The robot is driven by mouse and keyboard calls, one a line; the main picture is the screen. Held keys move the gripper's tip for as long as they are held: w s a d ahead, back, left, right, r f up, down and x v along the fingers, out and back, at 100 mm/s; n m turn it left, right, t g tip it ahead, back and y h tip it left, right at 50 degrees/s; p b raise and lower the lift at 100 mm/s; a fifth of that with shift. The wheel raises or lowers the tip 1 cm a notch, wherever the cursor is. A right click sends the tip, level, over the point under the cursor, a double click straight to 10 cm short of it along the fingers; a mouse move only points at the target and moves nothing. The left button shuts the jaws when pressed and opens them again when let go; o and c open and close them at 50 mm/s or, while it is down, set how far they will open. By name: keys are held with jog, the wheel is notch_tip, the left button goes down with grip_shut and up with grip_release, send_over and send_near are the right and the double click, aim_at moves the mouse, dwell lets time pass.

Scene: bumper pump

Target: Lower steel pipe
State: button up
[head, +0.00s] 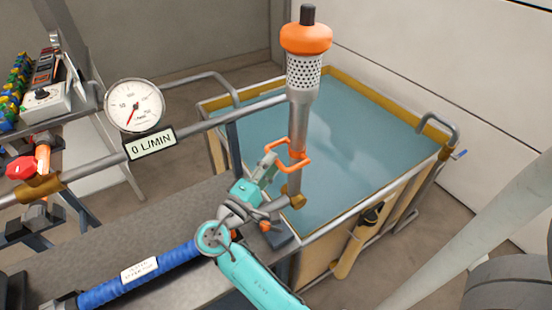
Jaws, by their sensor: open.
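The steel pipe (298,142) stands upright in the head view, above the near side of the water tank. A perforated strainer (304,78) with an orange, black-tipped top (306,38) is at its upper end. An orange bracket handle (292,160) sticks out from the pipe, and a brass fitting (294,201) is at its lower end. My gripper (270,162) is open, close to the left side of the orange handle. I cannot tell whether its fingers touch the handle. The wrist hides part of the pipework below.
The tank (222,102), full of water, has free room above it. A gauge (135,105) and a 0 L/MIN display (151,143) sit on the left pipe. A blue hose (135,280) lies on the grey bench (120,225). A red valve knob (20,168) is far left.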

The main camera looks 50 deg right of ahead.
jog(key=shift+x, duration=1.25)
grip_shut()
